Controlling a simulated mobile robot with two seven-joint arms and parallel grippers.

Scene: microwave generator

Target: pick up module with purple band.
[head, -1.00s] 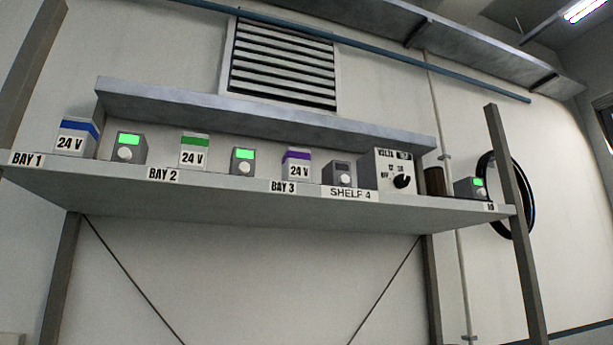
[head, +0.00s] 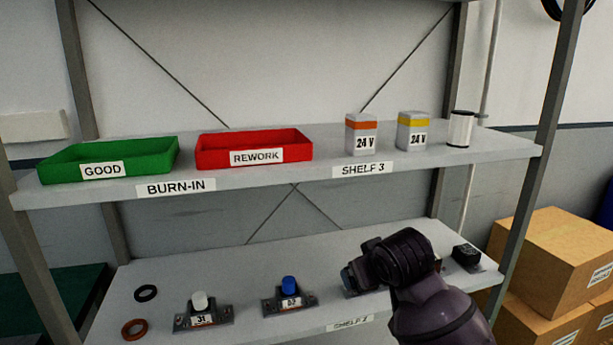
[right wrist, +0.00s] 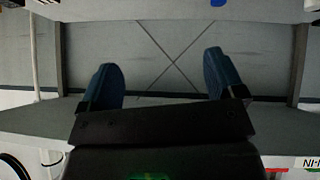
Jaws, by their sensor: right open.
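The module with the purple band is in neither view now. Two other 24 V modules stand upright on shelf 3 in the head view, one with an orange band (head: 361,134) and one with a yellow band (head: 411,132). My right gripper (right wrist: 160,78) is open in the right wrist view, its two blue fingers wide apart with nothing between them. A dark part of my right arm shows low in the head view, in front of the lower shelf. My left gripper is not in view.
A green GOOD tray (head: 62,173) and a red REWORK tray (head: 222,160) stand on shelf 3, with a white cylinder (head: 460,129) at its right. The lower shelf holds a white-knobbed part (head: 199,301), a blue-knobbed part (head: 289,287) and rings. Cardboard boxes (head: 552,250) stand at right.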

